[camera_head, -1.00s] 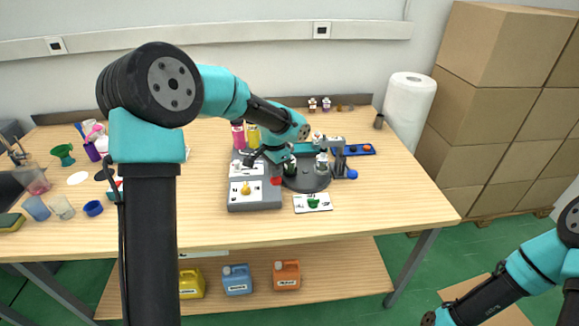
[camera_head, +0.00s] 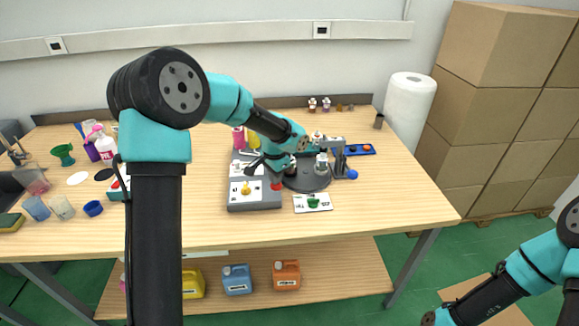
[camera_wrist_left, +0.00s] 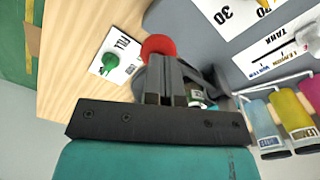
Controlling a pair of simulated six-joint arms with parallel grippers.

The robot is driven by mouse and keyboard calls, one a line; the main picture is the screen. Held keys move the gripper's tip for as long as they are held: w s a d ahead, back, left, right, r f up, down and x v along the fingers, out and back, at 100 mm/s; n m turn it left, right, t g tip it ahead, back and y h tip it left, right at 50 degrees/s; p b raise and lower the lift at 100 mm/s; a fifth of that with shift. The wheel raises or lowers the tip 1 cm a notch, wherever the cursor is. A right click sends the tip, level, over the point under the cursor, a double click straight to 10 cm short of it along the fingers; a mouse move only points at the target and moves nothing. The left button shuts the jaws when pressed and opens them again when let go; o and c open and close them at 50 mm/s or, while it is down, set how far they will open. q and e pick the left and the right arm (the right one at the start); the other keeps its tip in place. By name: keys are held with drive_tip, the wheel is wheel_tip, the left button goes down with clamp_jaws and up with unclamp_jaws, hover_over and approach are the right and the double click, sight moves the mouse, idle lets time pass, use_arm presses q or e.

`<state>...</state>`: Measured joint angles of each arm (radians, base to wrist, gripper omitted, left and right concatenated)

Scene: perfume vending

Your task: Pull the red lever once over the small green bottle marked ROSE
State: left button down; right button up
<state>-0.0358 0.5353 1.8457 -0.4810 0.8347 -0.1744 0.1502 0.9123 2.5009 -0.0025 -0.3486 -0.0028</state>
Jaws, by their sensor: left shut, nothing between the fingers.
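The red lever knob (camera_head: 276,184) is at the right edge of the grey dispenser (camera_head: 254,201). It shows large in the left wrist view (camera_wrist_left: 158,46), just beyond my left fingertips. My left gripper (camera_head: 278,172) is shut and empty, close to the knob; I cannot tell whether they touch. A small bottle with a green label (camera_wrist_left: 196,97) shows partly behind the fingers in the left wrist view; its name cannot be read. Small bottles (camera_head: 321,163) stand on the dark round turntable (camera_head: 312,184). My right gripper (camera_head: 431,318) is at the lower right, its fingers unclear.
A white card with a green knob (camera_head: 313,203) lies in front of the turntable. A yellow knob (camera_head: 246,188) is on the dispenser. Pink and yellow containers (camera_head: 238,138) stand behind. A blue tray (camera_head: 357,150) is at the right. The front of the table is clear.

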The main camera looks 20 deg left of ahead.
use_arm(q)
drive_tip(key=shift+f, duration=1.3)
drive_tip(key=shift+r, duration=4.95)
drive_tip(key=shift+d+f, duration=0.1)
